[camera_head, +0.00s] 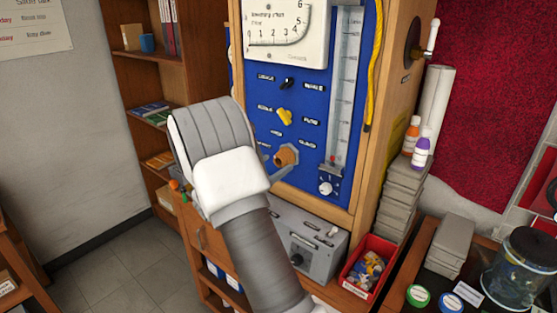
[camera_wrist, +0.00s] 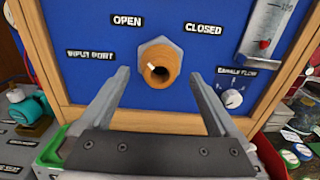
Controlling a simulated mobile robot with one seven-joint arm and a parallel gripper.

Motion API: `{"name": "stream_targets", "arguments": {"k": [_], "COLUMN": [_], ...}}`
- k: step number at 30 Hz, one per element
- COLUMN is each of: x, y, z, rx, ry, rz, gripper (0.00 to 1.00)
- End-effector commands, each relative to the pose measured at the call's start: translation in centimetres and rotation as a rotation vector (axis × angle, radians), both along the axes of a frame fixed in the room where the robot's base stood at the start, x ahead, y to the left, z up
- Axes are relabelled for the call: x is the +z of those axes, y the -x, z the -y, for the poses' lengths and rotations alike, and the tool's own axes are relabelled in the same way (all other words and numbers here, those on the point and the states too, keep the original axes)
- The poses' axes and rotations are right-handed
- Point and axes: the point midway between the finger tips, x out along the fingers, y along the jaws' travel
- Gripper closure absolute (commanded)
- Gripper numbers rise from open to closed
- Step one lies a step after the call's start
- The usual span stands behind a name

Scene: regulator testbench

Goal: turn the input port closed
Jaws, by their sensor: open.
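The input port is an orange-brown round fitting (camera_wrist: 162,72) on a grey hex base, on the blue panel (camera_wrist: 85,25). A small pale mark shows on the left of its face. The OPEN label (camera_wrist: 127,20) is above left, the CLOSED label (camera_wrist: 203,28) above right, and the INPUT PORT label (camera_wrist: 89,55) to the left. In the head view the port (camera_head: 287,155) is just right of my arm. My gripper (camera_wrist: 160,77) is open, its two fingers apart on either side of the port. I cannot tell whether they touch it. My arm hides most of the gripper in the head view.
An enable-flow knob (camera_wrist: 233,98) and a flow tube (camera_wrist: 270,30) are right of the port. A yellow knob (camera_head: 284,117) sits above it. A grey box (camera_head: 318,250) and a red bin (camera_head: 368,268) stand below the panel, with stacked grey boxes (camera_head: 399,195) at right.

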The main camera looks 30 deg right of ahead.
Motion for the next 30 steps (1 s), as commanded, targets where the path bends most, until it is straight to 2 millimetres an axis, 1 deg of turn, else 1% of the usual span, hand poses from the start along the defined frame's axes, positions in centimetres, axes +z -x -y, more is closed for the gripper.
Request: {"name": "stream_targets", "arguments": {"k": [1,3,6,9,16,17,21,23,24,29,30], "x": [0.1,0.1,0.0,0.0,0.0,0.0,0.0,0.0,0.0,0.0,0.0], "y": [-0.2,-0.5,-0.8,-0.9,-0.9,-0.9,-0.9,-0.9,-0.9,-0.9,-0.9], "z": [0.7,1.5,2.1,2.4,2.4,2.4,2.4,2.4,2.4,2.4,2.4], "rx": [-0.003,-0.002,0.000,0.000,0.000,0.000,0.000,0.000,0.000,0.000,0.000], "ry": [0.000,0.000,0.000,0.000,0.000,0.000,0.000,0.000,0.000,0.000,0.000], "rz": [0.001,0.001,0.001,0.001,0.001,0.001,0.001,0.001,0.001,0.001,0.001], "gripper": [0.03,0.03,0.03,0.03,0.03,0.07,0.32,0.43,0.50,0.79,0.86]}}
